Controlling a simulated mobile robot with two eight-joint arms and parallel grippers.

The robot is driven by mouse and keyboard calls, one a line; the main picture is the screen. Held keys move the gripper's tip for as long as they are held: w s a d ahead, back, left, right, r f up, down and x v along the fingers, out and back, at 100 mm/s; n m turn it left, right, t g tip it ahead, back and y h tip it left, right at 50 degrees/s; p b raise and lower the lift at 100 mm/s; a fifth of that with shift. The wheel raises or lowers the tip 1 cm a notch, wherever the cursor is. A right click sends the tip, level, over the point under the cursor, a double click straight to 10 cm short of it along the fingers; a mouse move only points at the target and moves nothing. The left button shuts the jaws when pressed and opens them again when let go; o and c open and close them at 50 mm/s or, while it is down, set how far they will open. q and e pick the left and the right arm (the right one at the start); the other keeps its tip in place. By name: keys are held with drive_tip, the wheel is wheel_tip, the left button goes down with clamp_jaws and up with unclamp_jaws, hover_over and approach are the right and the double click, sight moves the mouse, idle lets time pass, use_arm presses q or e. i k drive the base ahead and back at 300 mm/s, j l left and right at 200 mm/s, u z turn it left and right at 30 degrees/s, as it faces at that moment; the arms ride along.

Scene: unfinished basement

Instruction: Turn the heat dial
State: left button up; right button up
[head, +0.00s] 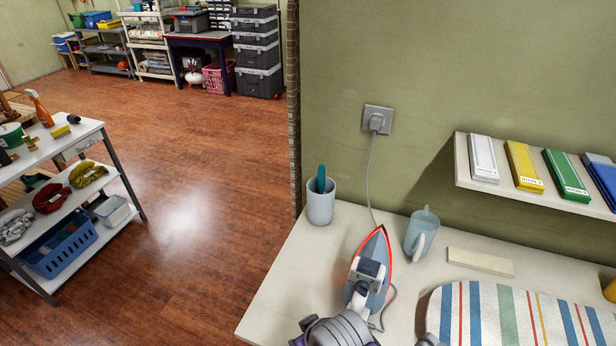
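A clothes iron (371,268) with a blue-grey body and a red-edged soleplate is on the pale worktop (300,262), its tip pointing to the back. Its cord runs to a plug in a wall socket (378,119). I cannot make out the heat dial clearly. A grey and purple part of mine covers the view just below the iron at the bottom edge. A smaller grey piece shows to its right. No fingertips can be made out, and I cannot tell which arm these parts belong to or whether they touch the iron.
A white cup (320,204) holding a teal item stands left of the iron. A blue-grey jug (421,233), a flat pale block (480,262) and a striped ironing board (530,318) are to its right. A wall shelf (535,197) with coloured boxes hangs above.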

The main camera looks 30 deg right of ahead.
sight(362, 287)
drive_tip(key=k+l, duration=0.75)
